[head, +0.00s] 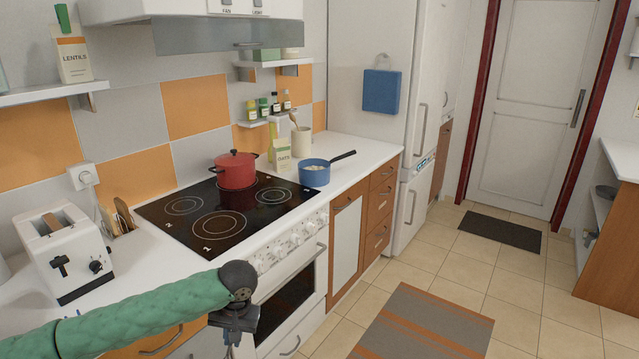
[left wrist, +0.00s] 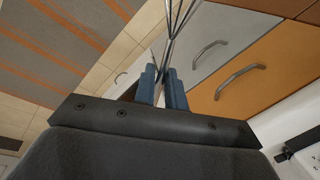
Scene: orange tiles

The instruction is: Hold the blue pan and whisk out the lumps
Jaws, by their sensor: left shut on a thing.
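The blue pan (head: 314,178) stands upright on the white counter to the right of the stove, its dark handle pointing right and towards the back. Something pale lies inside it. My left gripper (head: 233,330) hangs in front of the stove and counter edge, well apart from the pan. In the left wrist view my left gripper (left wrist: 162,90) has its blue-padded fingers shut on the whisk, whose thin metal wires (left wrist: 175,22) extend past the fingertips. The whisk is hardly visible in the head view. My right gripper is not in view.
A red pot (head: 236,172) sits on the black cooktop (head: 222,220). A toaster (head: 63,250) stands on the left counter. A carton (head: 281,150) and a utensil crock (head: 301,142) stand behind the pan. The floor before the drawers holds a striped rug (head: 425,325).

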